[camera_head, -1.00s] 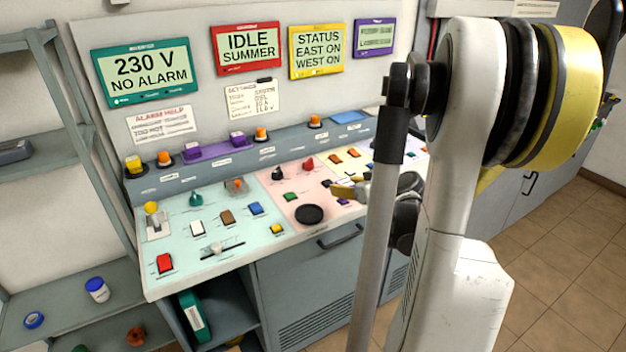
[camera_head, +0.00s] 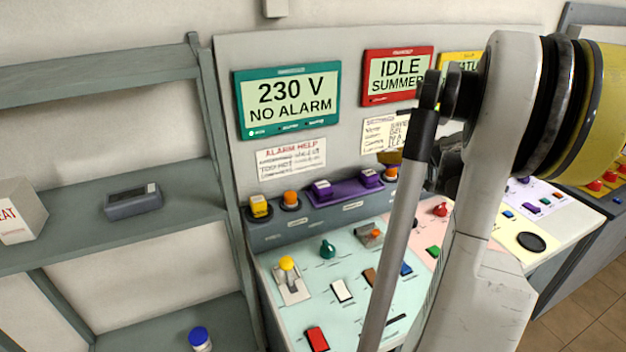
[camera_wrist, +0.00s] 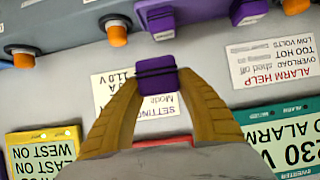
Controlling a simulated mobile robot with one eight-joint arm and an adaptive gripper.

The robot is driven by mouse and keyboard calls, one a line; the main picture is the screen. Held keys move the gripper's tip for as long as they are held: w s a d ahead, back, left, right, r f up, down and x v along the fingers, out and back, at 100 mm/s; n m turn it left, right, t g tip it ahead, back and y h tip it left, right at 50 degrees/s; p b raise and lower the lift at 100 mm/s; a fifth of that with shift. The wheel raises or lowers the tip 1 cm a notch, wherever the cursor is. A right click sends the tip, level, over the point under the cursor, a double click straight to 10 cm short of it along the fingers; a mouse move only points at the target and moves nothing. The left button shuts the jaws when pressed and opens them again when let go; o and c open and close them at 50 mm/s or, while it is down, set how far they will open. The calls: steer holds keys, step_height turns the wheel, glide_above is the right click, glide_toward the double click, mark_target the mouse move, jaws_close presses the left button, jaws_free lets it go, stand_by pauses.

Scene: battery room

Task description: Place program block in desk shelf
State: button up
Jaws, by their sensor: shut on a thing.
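My gripper (camera_wrist: 157,88) has yellow-brown fingers shut on a small purple block with a dark band (camera_wrist: 157,76) in the wrist view. The held block is in front of the white settings note. In the head view my arm hides most of the gripper; a bit of yellow finger (camera_head: 390,157) shows beside the arm. The control desk (camera_head: 270,232) stands in the middle. Its lower front and any shelf under it are out of the picture. A purple holder (camera_head: 346,190) on the desk ledge carries two purple blocks, and purple pieces also show in the wrist view (camera_wrist: 246,10).
A grey rack (camera_head: 90,245) stands left of the desk, with a grey device (camera_head: 133,201), a white box (camera_head: 18,212) and a blue-capped jar (camera_head: 200,339). Orange and yellow buttons line the ledge. Tiled floor (camera_head: 580,320) shows at lower right.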

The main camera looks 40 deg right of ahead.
steer(key=shift+w+r, duration=0.15)
steer(key=shift+w, duration=0.2)
steer(key=b, duration=0.4)
glide_above(346, 190)
step_height(346, 190, down, 7)
steer(key=shift+r, duration=0.1)
step_height(346, 190, down, 4)
steer(key=shift+w+f+b, duration=0.1)
steer(key=shift+f+b, duration=0.05)
steer(key=shift+b, duration=0.8)
steer(key=o, duration=1.1)
steer(key=shift+o, duration=0.2)
